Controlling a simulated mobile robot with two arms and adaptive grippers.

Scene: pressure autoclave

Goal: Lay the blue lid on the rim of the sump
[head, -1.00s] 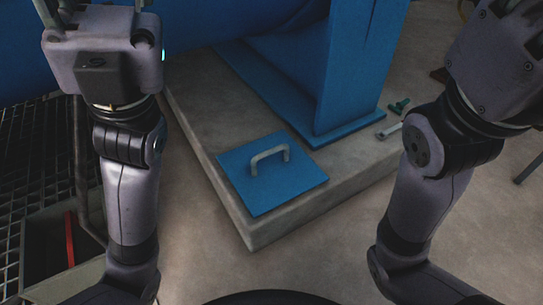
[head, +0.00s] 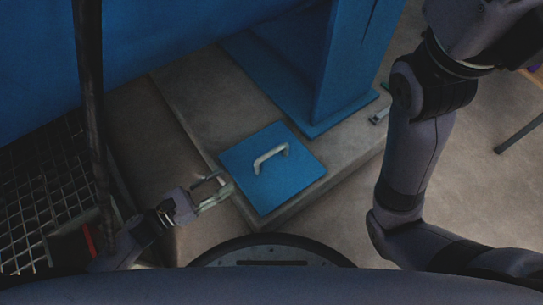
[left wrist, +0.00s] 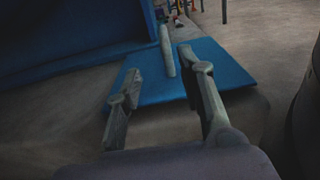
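The blue lid (head: 292,182) is a square plate lying flat on the corner of a concrete plinth, with a grey U-shaped handle (head: 270,156) on top. The lid also shows in the left wrist view (left wrist: 225,70), its handle (left wrist: 166,52) between the fingers in the picture. My left gripper (head: 224,188) is open and empty, low beside the lid's left edge, apart from the handle; its fingers spread in the left wrist view (left wrist: 158,66). The sump (head: 66,246) is at the lower left, a dark opening with a red bar, largely hidden by my left arm. My right gripper is out of frame.
The concrete plinth (head: 185,105) carries a blue support column (head: 345,70). A metal grating (head: 35,195) lies at left, and a dark upright pipe (head: 91,100) stands by the sump. A small tool (head: 380,116) lies right of the column. Floor at right is mostly clear.

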